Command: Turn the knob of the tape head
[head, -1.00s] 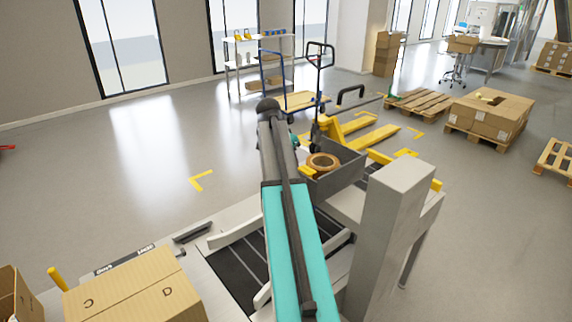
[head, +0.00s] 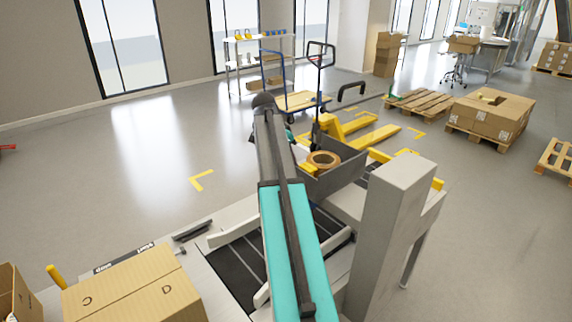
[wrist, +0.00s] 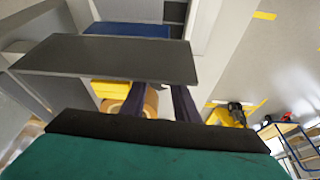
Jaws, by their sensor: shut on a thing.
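The tape head is a grey metal housing (head: 335,178) on the machine, right of my arm in the head view, with a brown tape roll (head: 323,160) at its top. In the wrist view, a flat dark grey plate (wrist: 110,60) crosses above my gripper (wrist: 161,92), and part of the tan roll (wrist: 151,102) shows between the fingers. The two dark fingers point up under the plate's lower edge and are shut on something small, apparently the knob. The plate and fingers hide the contact. In the head view my arm hides most of the gripper.
A closed cardboard box (head: 132,285) stands on the machine at the lower left. A grey column (head: 390,220) rises right of my arm. A yellow pallet jack (head: 345,128) stands behind the tape head. The floor at left is open.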

